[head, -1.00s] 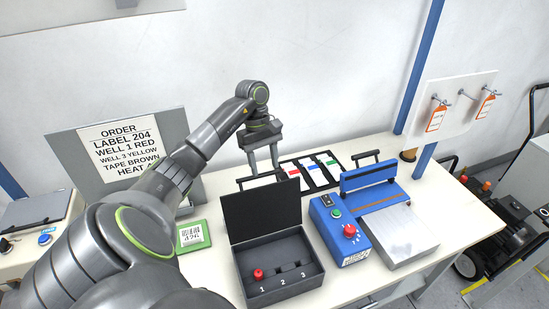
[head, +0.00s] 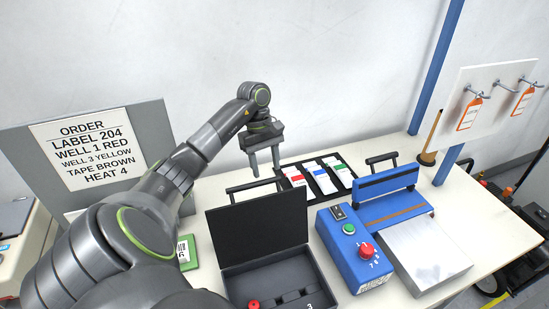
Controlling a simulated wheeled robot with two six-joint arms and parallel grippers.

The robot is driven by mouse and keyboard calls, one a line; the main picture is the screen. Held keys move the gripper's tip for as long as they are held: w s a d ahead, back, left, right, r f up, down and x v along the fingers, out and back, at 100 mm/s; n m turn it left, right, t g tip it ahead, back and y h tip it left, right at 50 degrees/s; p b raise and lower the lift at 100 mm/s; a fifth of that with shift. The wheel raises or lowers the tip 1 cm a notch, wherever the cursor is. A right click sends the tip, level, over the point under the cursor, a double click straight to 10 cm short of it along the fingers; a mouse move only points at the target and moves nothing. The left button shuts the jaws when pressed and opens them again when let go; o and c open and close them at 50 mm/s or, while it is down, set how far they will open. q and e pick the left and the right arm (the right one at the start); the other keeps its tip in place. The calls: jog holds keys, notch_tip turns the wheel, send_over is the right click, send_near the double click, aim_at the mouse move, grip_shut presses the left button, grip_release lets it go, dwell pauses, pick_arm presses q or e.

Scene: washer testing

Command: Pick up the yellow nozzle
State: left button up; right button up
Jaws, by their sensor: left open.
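I cannot make out a yellow nozzle in the head view. A red nozzle (head: 254,304) sits in the left well of the open black case (head: 274,271), at the bottom edge of the picture. The case's raised lid (head: 257,226) stands upright behind the wells. My left gripper (head: 265,163) is open and empty, fingers pointing down, above the back of the table behind the lid. It is left of a black tray (head: 290,164) with several white packets with coloured ends. My right gripper is out of view.
A blue control box (head: 345,245) with green and red knobs stands right of the case. A blue sealer (head: 388,205) with a metal plate (head: 423,252) is beside it. An order board (head: 95,150) stands left. Orange tags (head: 471,114) hang on a white panel.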

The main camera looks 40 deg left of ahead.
pick_arm(q)
jog(key=b+x, duration=1.3)
jog(key=x, duration=0.3)
jog(key=shift+s+d+f, duration=0.1)
jog(key=shift+s, duration=0.05)
grip_shut()
